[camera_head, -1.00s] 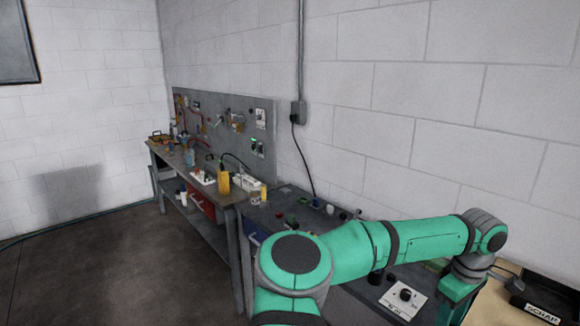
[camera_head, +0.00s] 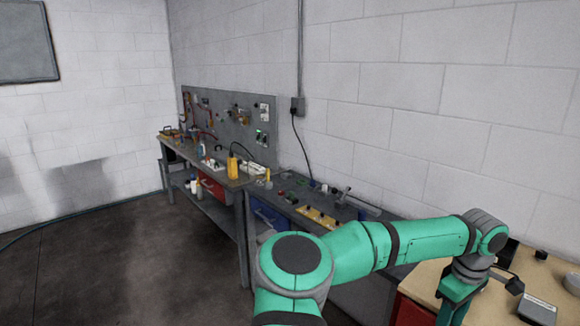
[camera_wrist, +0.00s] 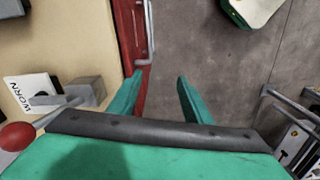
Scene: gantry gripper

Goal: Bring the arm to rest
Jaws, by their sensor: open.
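My green arm reaches from the bottom middle of the head view to the right, with its wrist bent downward at the right side. My gripper (camera_wrist: 157,95) shows in the wrist view as two green fingers set apart, with nothing between them. Below the fingers are a red drawer front (camera_wrist: 128,40) with a metal handle and grey floor (camera_wrist: 205,65). In the head view the fingertips are cut off by the lower edge, beside a wooden-topped bench (camera_head: 420,280).
A workbench (camera_head: 222,181) with tools and a grey pegboard (camera_head: 222,118) stands along the wall. A white card marked WORN (camera_wrist: 30,95), a grey block (camera_wrist: 88,90) and a red ball (camera_wrist: 16,136) are left of my gripper. Open floor (camera_head: 120,260) lies at left.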

